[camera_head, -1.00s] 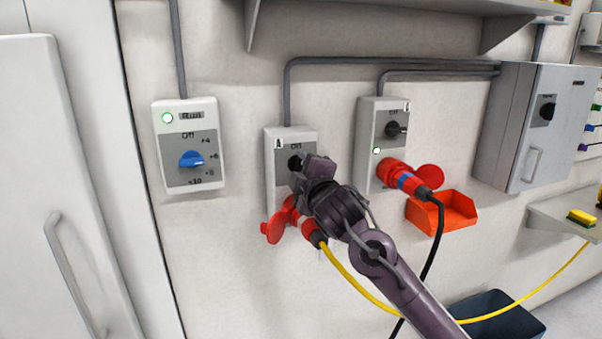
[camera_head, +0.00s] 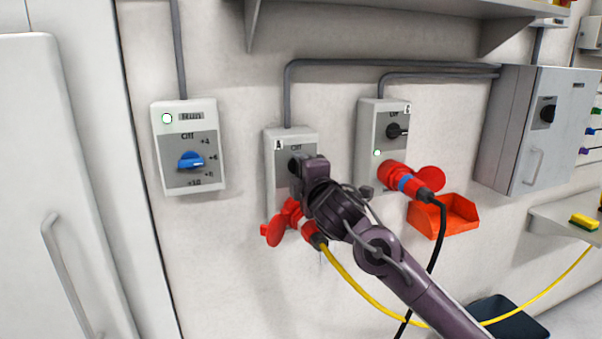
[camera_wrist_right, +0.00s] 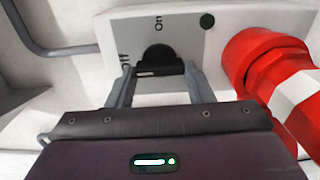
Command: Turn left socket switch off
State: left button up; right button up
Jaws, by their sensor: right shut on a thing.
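The left socket box, marked A, (camera_head: 280,172) is grey-white and mounted on the wall. My right gripper (camera_head: 298,166) is at its switch and hides much of the box's front in the head view. In the right wrist view, the two fingers (camera_wrist_right: 158,84) are shut on the black switch knob (camera_wrist_right: 158,58). The knob's white mark lies at its left end, on the side of the partly hidden "Off" label. The box's indicator (camera_wrist_right: 207,20) looks dark green and unlit. My left gripper is not in view.
A red plug (camera_head: 290,222) with a yellow cable sits in the left socket, close to my gripper. The right socket box (camera_head: 368,135) has a lit green light and a red plug (camera_head: 408,182). A blue-knobbed box (camera_head: 187,150) hangs at left.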

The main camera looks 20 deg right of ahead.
jog(key=shift+f, duration=0.1)
jog(key=o, duration=1)
jog(key=shift+s, duration=0.15)
jog(key=shift+s, duration=0.3)
jog(key=s+b, duration=0.2)
jog(key=s, duration=0.5)
jog(key=shift+d, duration=0.1)
